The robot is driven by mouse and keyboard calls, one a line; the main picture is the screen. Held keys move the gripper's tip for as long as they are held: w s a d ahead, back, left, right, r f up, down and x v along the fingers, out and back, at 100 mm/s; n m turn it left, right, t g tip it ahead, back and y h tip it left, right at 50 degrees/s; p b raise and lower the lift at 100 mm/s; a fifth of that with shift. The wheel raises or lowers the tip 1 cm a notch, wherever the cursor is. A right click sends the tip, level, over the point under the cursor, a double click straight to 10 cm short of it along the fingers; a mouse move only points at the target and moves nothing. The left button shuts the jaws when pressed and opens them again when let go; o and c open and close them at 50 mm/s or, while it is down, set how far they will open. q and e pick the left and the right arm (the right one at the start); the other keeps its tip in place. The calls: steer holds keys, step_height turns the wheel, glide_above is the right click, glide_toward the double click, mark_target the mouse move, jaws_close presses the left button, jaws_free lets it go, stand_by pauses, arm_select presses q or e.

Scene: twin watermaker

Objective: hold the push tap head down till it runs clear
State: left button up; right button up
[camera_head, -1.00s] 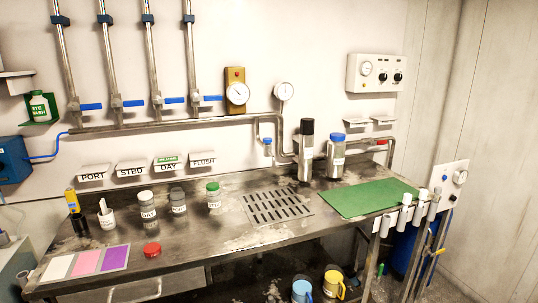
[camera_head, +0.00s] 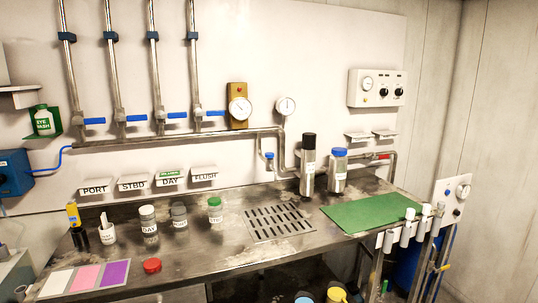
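A small tap with a blue head (camera_head: 268,156) hangs from the wall pipe, above and behind the drain grate (camera_head: 278,222) in the steel bench. It looks small, and I cannot tell whether its head is pressed or whether any water runs. Several larger valves with blue lever handles, one of them (camera_head: 171,116), sit on the upright pipes at the left. Neither of my grippers shows in the head view.
Labelled jars (camera_head: 148,227) and a red lid (camera_head: 152,265) stand on the left of the bench (camera_head: 215,260). A black-topped cylinder (camera_head: 308,165) and a blue-lidded jar (camera_head: 338,170) stand right of the grate, by a green mat (camera_head: 372,213). The grate is clear.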

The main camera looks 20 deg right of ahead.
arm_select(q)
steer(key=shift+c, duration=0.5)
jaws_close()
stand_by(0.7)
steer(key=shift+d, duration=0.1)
